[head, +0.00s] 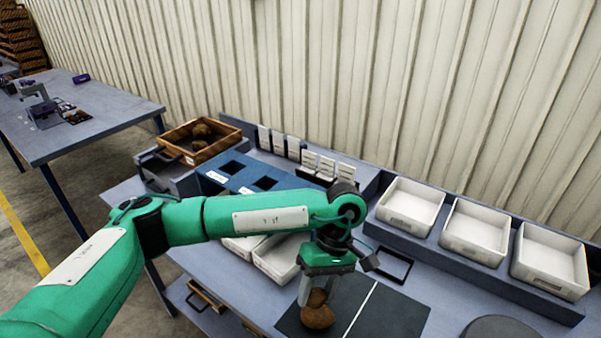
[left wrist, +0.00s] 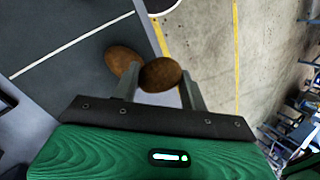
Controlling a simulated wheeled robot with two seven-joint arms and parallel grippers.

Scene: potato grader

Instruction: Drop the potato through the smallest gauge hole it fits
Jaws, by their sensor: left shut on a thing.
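My left gripper (head: 318,292) is shut on a brown potato (head: 317,298). That potato also shows between the two fingers in the left wrist view (left wrist: 161,74). A second brown potato (head: 318,317) lies on the dark mat (head: 385,314), just below the gripper in the head view. In the left wrist view it shows partly behind the left finger (left wrist: 122,59). The blue gauge board (head: 215,177) has square holes; two show, and my left arm hides the rest. My right gripper is in neither view.
White bins (head: 280,262) stand under the board, partly behind my arm. More white trays (head: 477,249) line the raised shelf at right. A wooden crate (head: 228,148) holds potatoes at the back left. White cards (head: 310,160) stand behind the board.

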